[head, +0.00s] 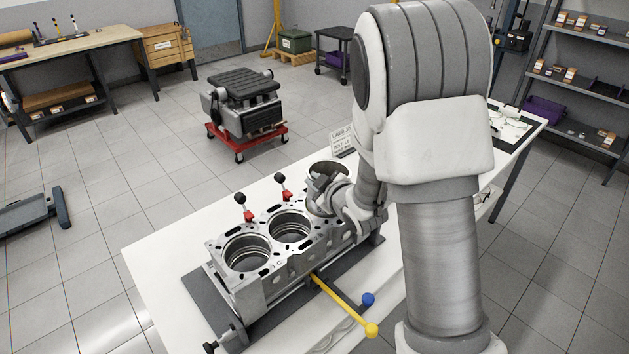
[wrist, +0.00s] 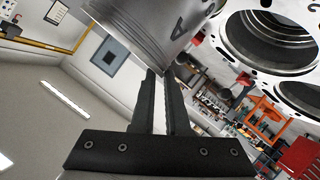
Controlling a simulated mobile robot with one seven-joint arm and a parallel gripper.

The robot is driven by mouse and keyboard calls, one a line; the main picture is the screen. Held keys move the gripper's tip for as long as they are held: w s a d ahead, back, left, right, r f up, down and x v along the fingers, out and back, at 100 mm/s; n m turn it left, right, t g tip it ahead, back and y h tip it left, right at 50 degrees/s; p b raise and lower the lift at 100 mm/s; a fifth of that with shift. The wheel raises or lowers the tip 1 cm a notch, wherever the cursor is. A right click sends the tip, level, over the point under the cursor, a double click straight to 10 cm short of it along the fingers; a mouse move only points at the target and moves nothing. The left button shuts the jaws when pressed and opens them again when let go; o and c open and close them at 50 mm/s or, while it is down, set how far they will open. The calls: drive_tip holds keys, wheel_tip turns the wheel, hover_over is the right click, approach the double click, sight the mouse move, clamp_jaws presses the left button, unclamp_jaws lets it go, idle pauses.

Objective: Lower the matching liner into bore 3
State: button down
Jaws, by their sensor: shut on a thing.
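The grey engine block (head: 262,285) lies on the bench, with two open bores visible at its left (head: 246,252) and middle (head: 290,227). It also shows upside down in the wrist view (wrist: 225,50), with dark bores. A metal cylinder liner (head: 326,170) is at the right part of the block, partly hidden by my arm. In the wrist view the liner (wrist: 140,30) bears a letter A. My gripper (wrist: 163,75) is shut on the liner's wall. In the wrist view the liner appears clear of the block. Which bore lies below it is hidden in the head view.
Two red clamps with black knobs (head: 244,206) (head: 282,188) stand along the block's far edge. A sign (head: 342,140) stands behind the liner. The white bench (head: 160,250) is clear at left.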

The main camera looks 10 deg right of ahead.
sight(316, 207)
drive_tip(key=shift+f, duration=0.25)
idle(0.4)
drive_tip(key=shift+f+b, duration=0.35)
drive_tip(key=shift+b, duration=0.3)
wheel_tip(316, 207, down, 6)
drive_tip(key=b, duration=0.7)
drive_tip(key=shift+d+f+b, duration=0.15)
drive_tip(key=shift+d+b, duration=0.05)
drive_tip(key=shift+b, duration=0.15)
idle(1.9)
drive_tip(key=c, duration=0.9)
unclamp_jaws()
drive_tip(key=shift+w, duration=0.1)
drive_tip(key=shift+o, duration=0.3)
